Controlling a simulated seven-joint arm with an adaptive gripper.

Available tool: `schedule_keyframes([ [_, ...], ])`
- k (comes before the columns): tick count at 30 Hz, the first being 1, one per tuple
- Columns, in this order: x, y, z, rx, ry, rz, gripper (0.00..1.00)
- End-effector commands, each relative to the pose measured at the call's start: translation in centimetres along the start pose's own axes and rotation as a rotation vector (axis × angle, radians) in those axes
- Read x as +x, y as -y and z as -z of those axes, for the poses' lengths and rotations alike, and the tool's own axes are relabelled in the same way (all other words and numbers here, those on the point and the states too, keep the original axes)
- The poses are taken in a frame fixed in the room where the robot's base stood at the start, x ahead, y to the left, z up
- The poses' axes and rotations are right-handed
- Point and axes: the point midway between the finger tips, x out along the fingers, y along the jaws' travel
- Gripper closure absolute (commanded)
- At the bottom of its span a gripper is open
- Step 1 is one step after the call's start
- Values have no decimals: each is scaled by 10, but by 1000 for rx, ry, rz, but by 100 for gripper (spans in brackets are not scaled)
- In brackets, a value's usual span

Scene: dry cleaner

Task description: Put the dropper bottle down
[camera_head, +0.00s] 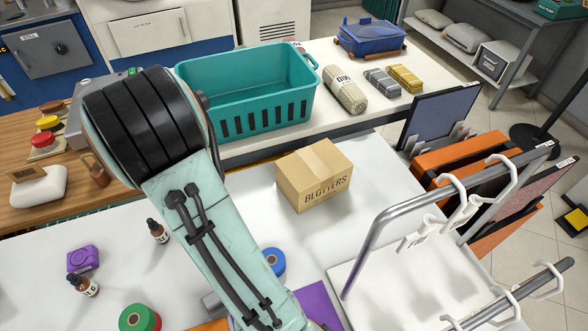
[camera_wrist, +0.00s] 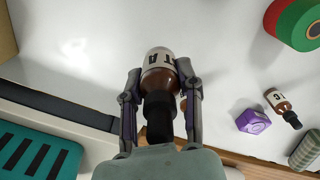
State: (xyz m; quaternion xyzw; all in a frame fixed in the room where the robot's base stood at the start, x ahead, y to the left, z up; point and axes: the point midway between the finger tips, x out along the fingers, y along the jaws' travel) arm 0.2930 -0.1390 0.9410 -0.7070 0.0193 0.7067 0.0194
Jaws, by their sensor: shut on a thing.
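My gripper (camera_wrist: 160,85) is shut on an amber dropper bottle (camera_wrist: 160,78) in the wrist view. Its black cap points toward my palm, and its white label shows "TA" between the fingers. I cannot tell whether its base touches the white table. In the head view my arm covers the middle and my gripper does not show. There, one amber dropper bottle (camera_head: 157,230) shows left of my arm; I cannot tell whether it is the held one. Another dropper bottle (camera_head: 83,285) is at lower left, labelled "TC" in the wrist view (camera_wrist: 282,107).
A purple box (camera_head: 82,258) is beside the "TC" bottle. A red-green tape roll (camera_head: 140,319) and a blue roll (camera_head: 271,261) lie nearer. The cardboard box (camera_head: 314,175), teal basket (camera_head: 250,85) and metal rack (camera_head: 370,250) border the area.

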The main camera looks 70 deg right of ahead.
Motion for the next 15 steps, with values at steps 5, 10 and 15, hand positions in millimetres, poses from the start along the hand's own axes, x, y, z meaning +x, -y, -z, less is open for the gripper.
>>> schedule_keyframes([
  [5, -9, 2, -15, 184, -4, -1, 100],
  [10, -38, -31, -37, 486, -6, -2, 100],
  [15, -73, -80, -73, 812, -8, -3, 100],
])
